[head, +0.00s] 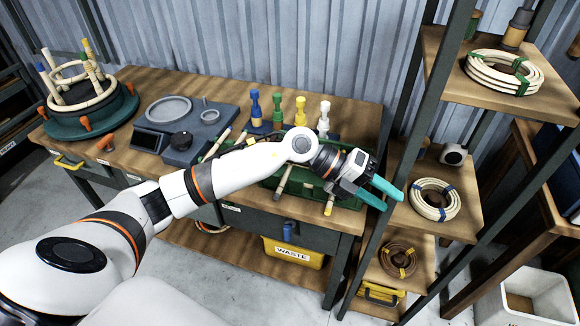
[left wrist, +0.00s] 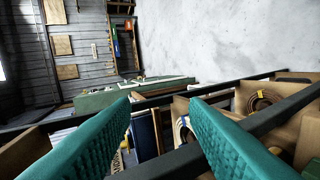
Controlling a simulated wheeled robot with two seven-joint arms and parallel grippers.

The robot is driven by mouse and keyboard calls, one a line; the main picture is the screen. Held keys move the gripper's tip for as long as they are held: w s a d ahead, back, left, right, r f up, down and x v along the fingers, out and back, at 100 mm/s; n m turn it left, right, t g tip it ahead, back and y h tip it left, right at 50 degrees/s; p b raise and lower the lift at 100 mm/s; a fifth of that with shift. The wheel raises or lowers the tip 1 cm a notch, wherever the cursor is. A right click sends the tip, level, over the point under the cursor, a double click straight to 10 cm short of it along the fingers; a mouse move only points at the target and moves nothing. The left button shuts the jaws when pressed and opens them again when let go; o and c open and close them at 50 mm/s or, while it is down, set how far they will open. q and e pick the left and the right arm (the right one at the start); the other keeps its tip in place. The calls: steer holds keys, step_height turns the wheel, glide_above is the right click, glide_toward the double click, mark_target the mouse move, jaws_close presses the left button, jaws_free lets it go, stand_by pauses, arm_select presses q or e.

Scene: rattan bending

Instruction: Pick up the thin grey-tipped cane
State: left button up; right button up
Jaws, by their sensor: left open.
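My left gripper (head: 394,201) is open with teal fingers, beyond the right end of the workbench and in front of the shelf rack. No cane shows between its fingers in the left wrist view (left wrist: 160,105). A green tray (head: 345,202) on the bench holds several thin pale canes, partly hidden behind my left arm. One cane (head: 329,206) leans over the tray's front edge, and another cane (head: 279,187) lies to its left. Their tip colours are too small to tell, so I cannot say which is grey-tipped. My right gripper is not in view.
The rack post (head: 384,160) stands close to my left gripper. Shelves hold cane coils (head: 434,199). On the bench are a round jig with pegs (head: 85,120), a grey heater unit (head: 180,135) and several coloured-handled tools (head: 300,112). A yellow waste bin (head: 292,254) is below.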

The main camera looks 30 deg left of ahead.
arm_select(q)
steer(key=w+a+f+g+y, duration=0.1)
steer(key=w+a+f+y, duration=0.15)
steer(key=a+y, duration=0.7)
steer(key=r+n+g+y, duration=0.1)
steer(key=n+y, duration=0.1)
steer(key=y, duration=0.2)
glide_above(280, 186)
steer(key=shift+h, duration=0.25)
step_height(280, 186, down, 5)
steer(key=shift+w+a+p, duration=0.1)
steer(key=shift+a+p, duration=0.05)
steer(key=shift+p, duration=0.65)
steer(key=shift+f, duration=0.7)
steer(key=f+p, duration=0.2)
steer(key=f, duration=0.2)
steer(key=shift+d+f, duration=0.1)
steer(key=shift+d, duration=0.1)
steer(key=shift+f, duration=0.5)
jaws_close()
